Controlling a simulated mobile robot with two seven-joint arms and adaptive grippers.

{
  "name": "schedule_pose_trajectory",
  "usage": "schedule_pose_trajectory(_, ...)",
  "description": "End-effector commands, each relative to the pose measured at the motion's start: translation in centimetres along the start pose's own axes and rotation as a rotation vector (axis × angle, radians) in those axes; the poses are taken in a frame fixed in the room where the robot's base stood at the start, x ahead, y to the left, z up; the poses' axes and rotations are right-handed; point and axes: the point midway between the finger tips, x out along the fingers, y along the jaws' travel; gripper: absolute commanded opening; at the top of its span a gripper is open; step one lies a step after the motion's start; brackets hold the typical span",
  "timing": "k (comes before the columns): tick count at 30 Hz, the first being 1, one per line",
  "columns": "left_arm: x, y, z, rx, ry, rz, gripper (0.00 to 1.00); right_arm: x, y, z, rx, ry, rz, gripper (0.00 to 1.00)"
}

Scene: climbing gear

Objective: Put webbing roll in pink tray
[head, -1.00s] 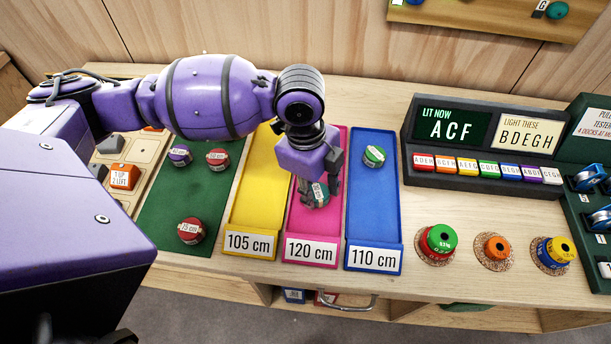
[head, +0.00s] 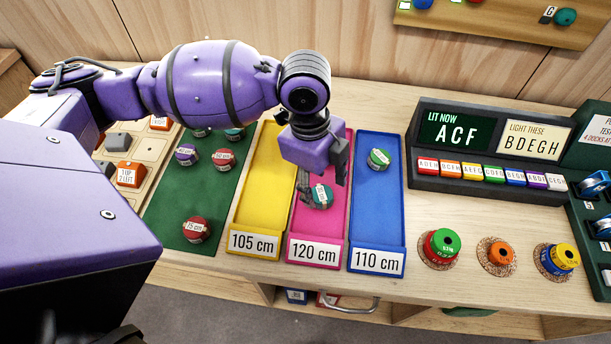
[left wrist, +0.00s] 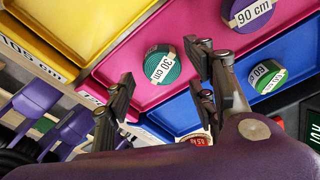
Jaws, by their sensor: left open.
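A teal webbing roll (head: 321,196) with a white label lies in the pink tray (head: 318,228), which is marked 120 cm. In the left wrist view the roll (left wrist: 163,66) reads 30 cm and sits on the pink floor. A purple roll (left wrist: 248,12) reading 90 cm also lies in the pink tray there; my arm hides it in the head view. My left gripper (head: 322,190) is open just above the teal roll. In the left wrist view its fingers are spread wide and the roll is seen between and beyond them. My right gripper is in neither view.
A yellow tray (head: 258,205) stands left of the pink one, and a blue tray (head: 376,220) with a green roll (head: 379,159) stands right. Several rolls lie on the green mat (head: 175,215). A lit sign panel (head: 490,140) and coloured spools (head: 440,247) are further right.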

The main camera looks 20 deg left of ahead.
Motion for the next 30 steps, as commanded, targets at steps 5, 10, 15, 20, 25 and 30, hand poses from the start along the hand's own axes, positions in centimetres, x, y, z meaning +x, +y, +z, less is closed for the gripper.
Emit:
schedule_pose_trajectory(5,-4.6,-0.3,-0.1,0.004,-0.002,-0.011,0.51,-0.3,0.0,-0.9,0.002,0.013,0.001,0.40)
schedule_pose_trajectory(10,-7.7,-0.2,-0.1,0.003,-0.002,-0.009,0.51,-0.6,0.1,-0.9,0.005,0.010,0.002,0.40)
schedule_pose_trajectory(15,-9.2,-0.1,-0.1,0.002,-0.001,-0.005,0.51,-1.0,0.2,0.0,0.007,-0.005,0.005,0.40)
schedule_pose_trajectory(20,-9.6,-0.1,-0.1,0.002,0.000,-0.003,0.51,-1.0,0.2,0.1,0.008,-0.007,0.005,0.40)
schedule_pose_trajectory(25,-9.5,-0.1,-0.1,0.002,0.000,-0.003,0.51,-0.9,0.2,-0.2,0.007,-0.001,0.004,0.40)
schedule_pose_trajectory(30,-9.5,-0.1,-0.1,0.002,0.000,-0.003,0.51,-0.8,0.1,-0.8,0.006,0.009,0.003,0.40)
